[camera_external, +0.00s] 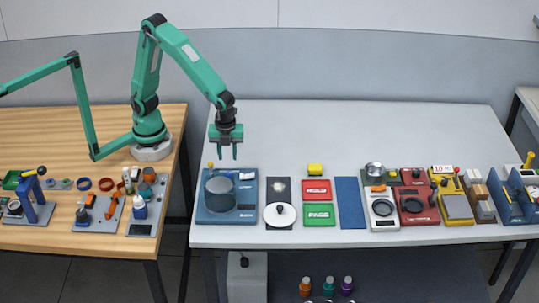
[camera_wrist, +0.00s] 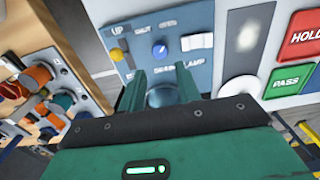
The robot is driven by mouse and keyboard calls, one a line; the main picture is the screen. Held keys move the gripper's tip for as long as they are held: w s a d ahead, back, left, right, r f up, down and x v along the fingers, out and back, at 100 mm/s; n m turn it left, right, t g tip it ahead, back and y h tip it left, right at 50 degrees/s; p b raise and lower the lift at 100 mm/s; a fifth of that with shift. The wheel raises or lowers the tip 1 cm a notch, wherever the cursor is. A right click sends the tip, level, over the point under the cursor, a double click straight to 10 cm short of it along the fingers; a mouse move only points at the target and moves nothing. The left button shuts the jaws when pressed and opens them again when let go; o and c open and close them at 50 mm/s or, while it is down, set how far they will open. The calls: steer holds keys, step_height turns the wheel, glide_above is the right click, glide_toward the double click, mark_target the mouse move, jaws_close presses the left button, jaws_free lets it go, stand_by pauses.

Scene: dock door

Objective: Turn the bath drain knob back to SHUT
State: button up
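The blue drain knob (camera_wrist: 160,51) sits on the blue bath panel (camera_wrist: 200,22) in the wrist view, below the SHUT label and another label to its right that is hard to read. A pale mark on the knob seems to slant to the upper right, but it is small. My gripper (camera_wrist: 161,80) is open and empty, with its fingers either side of the space in front of the knob. In the external view my gripper (camera_external: 226,154) points down above the back of the blue bath unit (camera_external: 243,212), apart from it.
A yellow-tipped lever (camera_wrist: 118,54) stands left of the knob and a white switch (camera_wrist: 197,41) right of it. The round bath tank (camera_external: 220,191) stands forward of my gripper. Red HOLD (camera_external: 317,190) and green PASS (camera_external: 319,215) pads lie to the right. The back of the table is clear.

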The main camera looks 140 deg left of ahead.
steer(key=shift+f, duration=3.8)
steer(key=c, duration=0.7)
